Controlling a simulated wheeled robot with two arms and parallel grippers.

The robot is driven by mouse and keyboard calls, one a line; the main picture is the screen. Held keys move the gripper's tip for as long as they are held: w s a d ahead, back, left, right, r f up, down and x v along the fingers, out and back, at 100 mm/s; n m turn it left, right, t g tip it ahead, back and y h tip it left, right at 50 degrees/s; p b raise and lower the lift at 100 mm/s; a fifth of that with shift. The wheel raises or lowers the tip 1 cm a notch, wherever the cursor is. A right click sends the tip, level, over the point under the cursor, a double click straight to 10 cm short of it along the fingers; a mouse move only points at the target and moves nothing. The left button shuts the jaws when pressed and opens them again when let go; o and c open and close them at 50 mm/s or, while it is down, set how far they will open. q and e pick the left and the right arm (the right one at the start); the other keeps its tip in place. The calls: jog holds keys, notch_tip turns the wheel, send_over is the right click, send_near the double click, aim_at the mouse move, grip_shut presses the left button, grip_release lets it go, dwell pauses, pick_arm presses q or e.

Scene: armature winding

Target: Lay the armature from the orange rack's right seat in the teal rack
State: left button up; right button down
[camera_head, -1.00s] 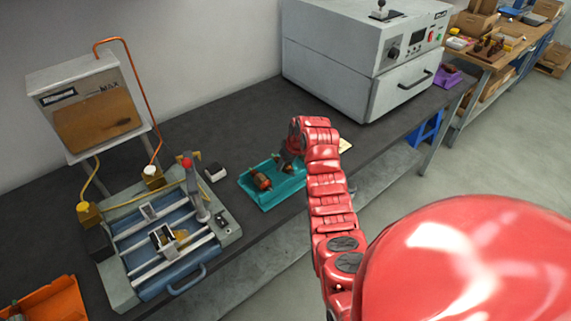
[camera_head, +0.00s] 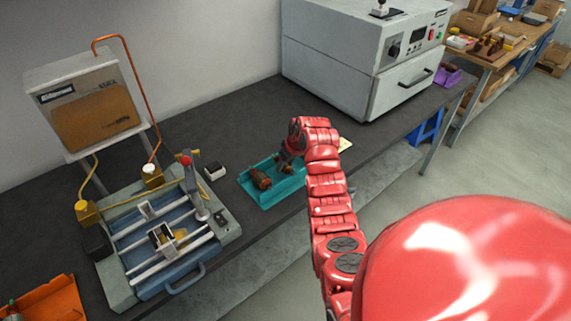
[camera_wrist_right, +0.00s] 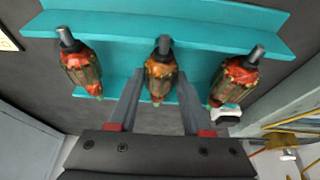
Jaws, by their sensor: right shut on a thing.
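The teal rack (camera_head: 275,200) lies on the dark bench; it also shows in the right wrist view (camera_wrist_right: 215,33). My right gripper (camera_head: 287,162) is over its right part. In the right wrist view my right gripper (camera_wrist_right: 160,82) is shut on the middle armature (camera_wrist_right: 160,72), which has an orange-red winding and a grey shaft. One armature (camera_wrist_right: 82,70) is on the left and another (camera_wrist_right: 233,80) on the right, both at the teal rack. The orange rack (camera_head: 55,300) is cut off at the lower left, with part of an armature showing. My left gripper is not in view.
A winding fixture (camera_head: 165,245) with blue bed and rails stands left of the teal rack. A small black-and-white block (camera_head: 215,171) lies between them. A large grey oven-like machine (camera_head: 365,60) stands behind to the right. The bench's front edge is close to the teal rack.

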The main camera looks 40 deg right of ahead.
jog(key=shift+f, duration=0.1)
dwell(0.3)
jog(key=shift+c, duration=1.3)
grip_release()
jog(key=shift+s+r+b, duration=0.15)
jog(key=shift+r+b, duration=0.2)
jog(key=shift+r, duration=0.15)
jog(key=b+v, duration=0.1)
jog(key=v, duration=0.6)
jog(key=shift+d+b, duration=0.15)
jog(key=shift+b, duration=0.25)
jog(key=p+v, duration=0.6)
jog(key=v, duration=0.3)
jog(key=shift+r, duration=0.2)
